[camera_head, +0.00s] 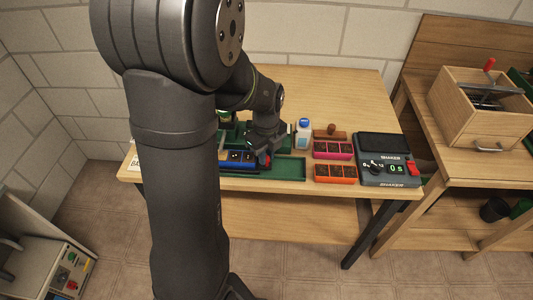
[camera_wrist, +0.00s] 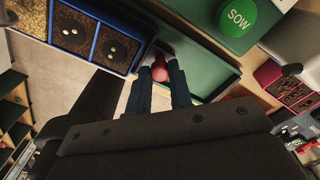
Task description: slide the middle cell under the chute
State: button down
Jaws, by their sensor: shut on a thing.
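The blue cell tray (camera_head: 240,166) lies in the green channel (camera_head: 289,170), its left part hidden behind my arm. In the wrist view the blue-rimmed tray (camera_wrist: 96,27) shows two dark soil cells with pale specks. A red knob (camera_wrist: 159,72) sits at the tray's end. My gripper (camera_wrist: 160,82) is shut on this knob; in the head view my gripper (camera_head: 264,156) is at the tray's right end. A green round SOW button (camera_wrist: 237,17) shows in the wrist view. I cannot make out the chute or which cell is under it.
The channel is empty right of my gripper. Pink (camera_head: 333,150) and orange (camera_head: 335,173) trays, a white bottle with a blue cap (camera_head: 303,134) and a shaker unit (camera_head: 389,170) reading 0 s stand further right.

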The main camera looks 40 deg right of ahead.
jog(key=w+a, duration=0.2)
jog(key=w, duration=0.1)
jog(key=shift+a, duration=0.4)
jog(key=c, duration=1.6)
grip_release()
jog(key=shift+s, duration=0.1)
jog(key=shift+o, duration=0.2)
notch_tip(320, 180, up, 18)
jog(key=shift+f, duration=0.25)
jog(key=shift+r, duration=0.1)
notch_tip(320, 180, up, 8)
send_over(253, 157)
